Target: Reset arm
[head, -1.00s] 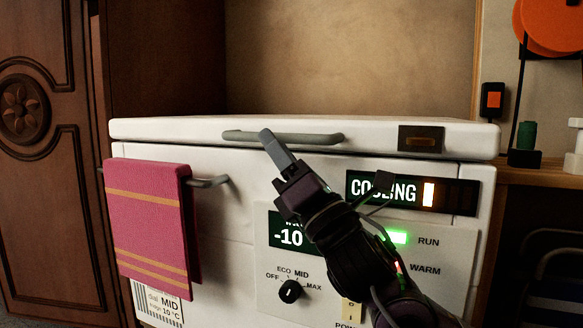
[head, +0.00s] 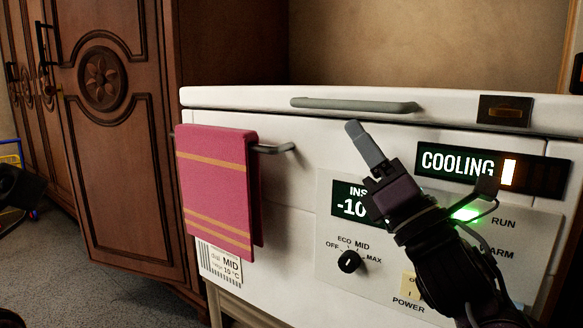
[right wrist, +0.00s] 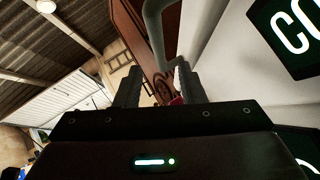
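My right gripper (head: 356,130) is in front of the white chest freezer (head: 290,190), its fingertips just below the grey lid handle (head: 355,105) and apart from it in the picture. In the right wrist view its two fingers (right wrist: 157,75) stand apart with nothing held between them. The grey handle (right wrist: 160,35) curves past beyond the fingertips there. The freezer lid (head: 240,98) lies shut. My left gripper cannot be made out; a dark shape at the left edge of the head view is unclear.
A pink towel (head: 215,190) hangs on a side rail at the freezer's left front. A control panel with a dial (head: 349,261) and a lit COOLING display (head: 460,164) is behind my right arm. A carved wooden cabinet (head: 120,150) stands left. Carpeted floor (head: 120,285) shows at lower left.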

